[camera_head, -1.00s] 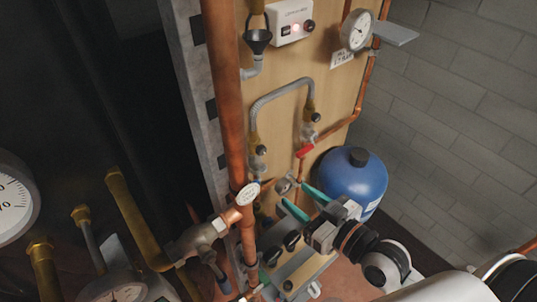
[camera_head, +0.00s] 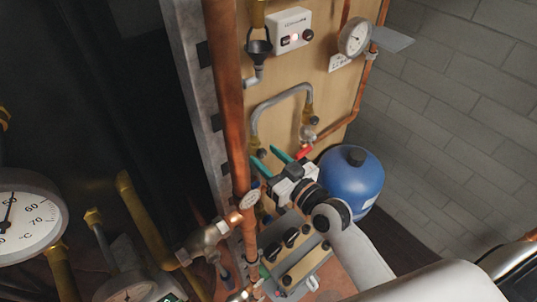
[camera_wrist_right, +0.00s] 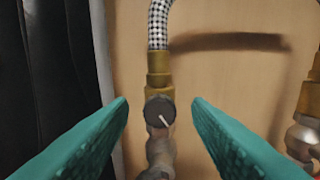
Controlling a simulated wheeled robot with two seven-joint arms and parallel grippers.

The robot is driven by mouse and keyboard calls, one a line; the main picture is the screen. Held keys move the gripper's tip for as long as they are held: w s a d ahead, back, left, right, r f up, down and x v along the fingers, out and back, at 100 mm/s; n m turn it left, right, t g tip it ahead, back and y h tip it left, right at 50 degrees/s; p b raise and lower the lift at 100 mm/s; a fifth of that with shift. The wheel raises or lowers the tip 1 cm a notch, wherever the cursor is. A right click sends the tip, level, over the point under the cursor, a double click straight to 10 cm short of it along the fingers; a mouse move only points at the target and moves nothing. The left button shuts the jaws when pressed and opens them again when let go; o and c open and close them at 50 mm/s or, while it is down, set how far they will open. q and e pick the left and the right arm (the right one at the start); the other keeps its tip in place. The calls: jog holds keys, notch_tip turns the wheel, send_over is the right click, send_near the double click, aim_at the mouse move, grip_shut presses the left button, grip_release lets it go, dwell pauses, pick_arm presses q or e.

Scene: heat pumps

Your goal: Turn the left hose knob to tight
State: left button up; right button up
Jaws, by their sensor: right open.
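The left hose knob (camera_head: 262,153) is a small dark round knob on a valve below the left end of the grey braided hose (camera_head: 280,97). In the right wrist view the knob (camera_wrist_right: 159,112) has a pale tilted mark and sits below the brass fitting of the hose (camera_wrist_right: 159,25). My right gripper (camera_head: 269,158) is open, with teal fingers pointing at the panel. In the wrist view its fingers (camera_wrist_right: 160,113) appear on either side of the knob, with gaps on both sides and nothing between them gripped. My left gripper does not show.
A red-handled valve (camera_head: 304,152) lies right of the gripper. A thick copper pipe (camera_head: 228,100) runs upright on its left. A blue tank (camera_head: 352,180) stands at right. A block with black knobs (camera_head: 290,238) is below. The right hose fitting (camera_wrist_right: 308,97) is nearby.

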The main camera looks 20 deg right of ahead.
jog(key=shift+w, duration=0.1)
grip_shut()
